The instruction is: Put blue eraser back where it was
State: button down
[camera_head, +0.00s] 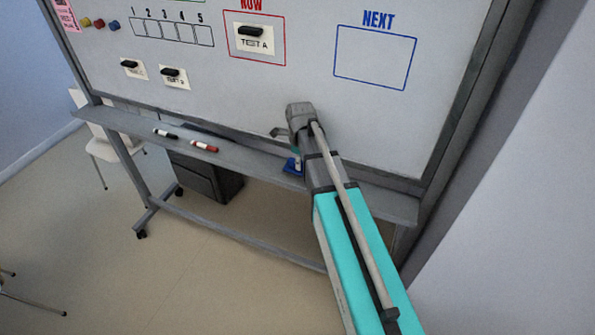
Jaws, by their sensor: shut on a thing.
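The blue eraser (291,167) shows as a small blue and white block at the whiteboard's ledge (245,160), just right of the ledge's middle. My gripper (295,153) reaches down over it and is shut on it. My arm hides the eraser's right side and most of the gripper's fingers. I cannot tell whether the eraser touches the ledge or is a little above it.
A black marker (166,134) and a red marker (204,146) lie on the ledge to the left. Cards with black clips hang on the whiteboard (240,85), one inside the red NOW box (256,38). The blue NEXT box (375,58) is empty. The ledge's right part looks clear.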

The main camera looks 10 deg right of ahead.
jog(key=shift+f+b, duration=1.15)
jog(key=shift+f, duration=0.3)
jog(key=shift+f, duration=0.1)
jog(key=c, duration=0.5)
grip_release()
jog(key=shift+c, duration=0.2)
jog(key=shift+r, duration=0.2)
notch_tip(320, 180, up, 12)
jog(key=p, duration=1.2)
jog(key=shift+s, duration=0.15)
